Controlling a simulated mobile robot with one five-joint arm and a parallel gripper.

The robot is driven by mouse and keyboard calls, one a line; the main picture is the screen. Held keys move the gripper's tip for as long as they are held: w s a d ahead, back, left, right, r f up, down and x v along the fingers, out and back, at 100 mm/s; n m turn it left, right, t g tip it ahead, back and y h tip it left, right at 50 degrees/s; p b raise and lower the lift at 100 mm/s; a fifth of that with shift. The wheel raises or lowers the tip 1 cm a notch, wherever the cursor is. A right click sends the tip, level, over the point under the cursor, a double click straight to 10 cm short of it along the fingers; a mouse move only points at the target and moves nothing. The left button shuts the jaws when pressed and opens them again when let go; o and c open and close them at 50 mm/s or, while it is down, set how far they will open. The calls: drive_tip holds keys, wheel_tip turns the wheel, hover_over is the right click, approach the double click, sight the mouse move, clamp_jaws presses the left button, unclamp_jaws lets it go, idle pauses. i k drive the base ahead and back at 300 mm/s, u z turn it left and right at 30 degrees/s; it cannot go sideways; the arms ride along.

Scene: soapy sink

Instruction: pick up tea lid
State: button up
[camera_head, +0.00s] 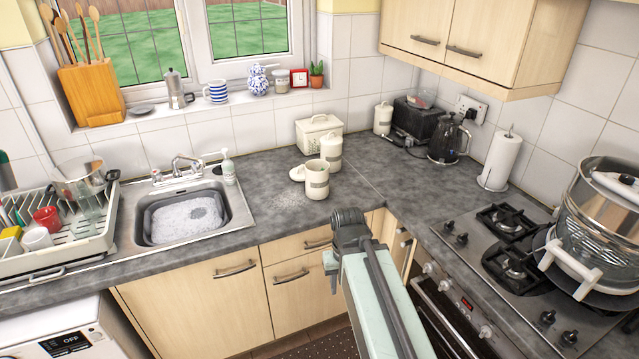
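A cream lid (297,173) lies on the grey worktop, just left of a cream canister (317,182) that stands upright and appears open at the top. A second cream canister (331,150) stands right behind it with its lid on. A third lidded canister (383,117) stands farther back by the toaster. The labels are too small to read, so I cannot tell which one is for tea. The dark end of my arm with my gripper (349,222) is in front of the worktop edge, apart from the lid and canisters. Its fingers cannot be made out.
The sink (187,217) with soapy water is to the left, beside a dish rack (60,235). The gas hob (510,240) is at right. Pale crumbs or powder lie on the worktop before the lid; the worktop's front is otherwise clear.

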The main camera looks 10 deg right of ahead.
sight(297, 174)
drive_tip(key=z, duration=0.05)
drive_tip(key=i, duration=1)
drive_tip(key=u, duration=0.05)
